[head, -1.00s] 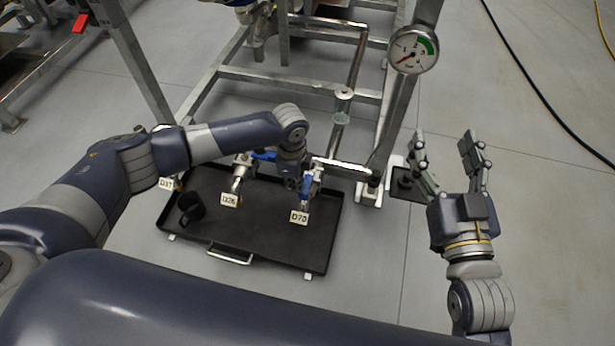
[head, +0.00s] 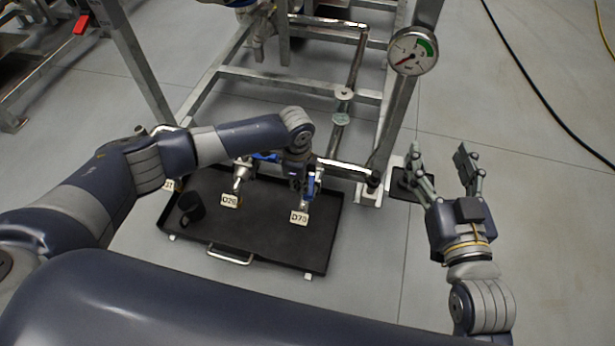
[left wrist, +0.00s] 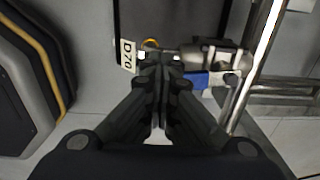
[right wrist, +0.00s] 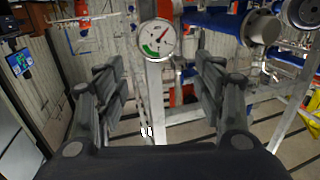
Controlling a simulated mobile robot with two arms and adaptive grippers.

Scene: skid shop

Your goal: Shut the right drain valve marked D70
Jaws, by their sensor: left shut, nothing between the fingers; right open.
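The D70 tag (head: 299,218) hangs at the right drain valve, over the black drip tray (head: 262,250). In the left wrist view the tag (left wrist: 127,57) is beside the valve's metal body (left wrist: 212,55) and its blue handle (left wrist: 196,80). In the head view the blue handle (head: 311,184) shows just right of my left gripper (head: 300,185), partly hidden by it. My left gripper is shut and empty, its fingertips (left wrist: 161,72) close to the handle; I cannot tell if they touch. My right gripper (head: 440,162) is open and empty, off to the right.
The D26 tag (head: 229,200) and its valve are to the left, with a black mug (head: 190,208) on the tray. A steel skid frame (head: 290,82) with a pressure gauge (head: 412,51) stands behind. Open floor (head: 530,230) lies to the right.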

